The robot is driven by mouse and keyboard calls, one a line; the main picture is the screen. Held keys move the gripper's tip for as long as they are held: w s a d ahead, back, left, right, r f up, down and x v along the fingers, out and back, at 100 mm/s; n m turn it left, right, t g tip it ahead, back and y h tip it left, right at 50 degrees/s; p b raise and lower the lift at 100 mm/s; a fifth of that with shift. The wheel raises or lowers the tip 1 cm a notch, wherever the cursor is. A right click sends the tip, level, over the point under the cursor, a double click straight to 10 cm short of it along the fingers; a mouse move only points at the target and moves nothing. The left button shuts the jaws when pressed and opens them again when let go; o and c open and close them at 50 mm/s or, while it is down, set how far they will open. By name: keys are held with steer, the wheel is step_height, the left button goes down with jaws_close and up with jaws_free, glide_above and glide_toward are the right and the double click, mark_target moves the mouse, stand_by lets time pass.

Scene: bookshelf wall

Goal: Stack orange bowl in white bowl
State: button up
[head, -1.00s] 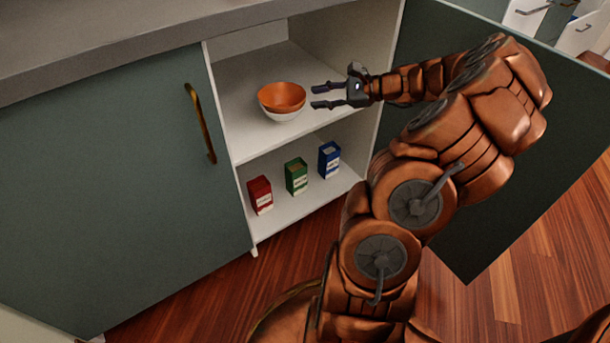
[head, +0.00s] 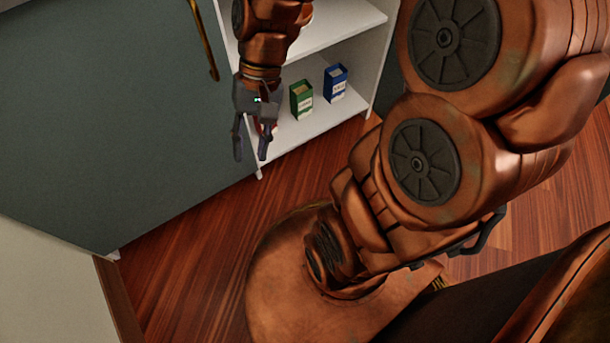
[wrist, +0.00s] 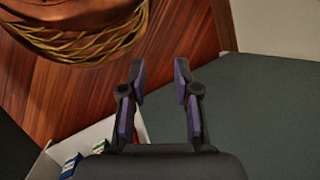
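My gripper (head: 250,157) hangs fingers down in front of the cabinet, to the left of the lower shelf. Its two fingers are apart with nothing between them; the wrist view shows the same open, empty gripper (wrist: 159,68). The orange bowl and the white bowl are not clearly visible now. My forearm covers most of their place on the upper shelf, and only a small pale and orange sliver shows beside it. One second ago the orange bowl sat inside the white bowl on that shelf.
On the lower shelf (head: 325,122) stand a green box (head: 301,100) and a blue box (head: 336,83). A red box is mostly hidden behind my gripper. The wood floor (head: 190,240) in front is clear.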

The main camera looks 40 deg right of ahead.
steer(key=s+d+f+n+g+h, duration=0.1)
steer(key=s+d+n+h, duration=0.2)
steer(key=s, duration=0.7)
steer(key=shift+s+d+f+n+h, duration=0.25)
steer(key=shift+s+d+n+h, duration=0.1)
steer(key=shift+n+h, duration=0.55)
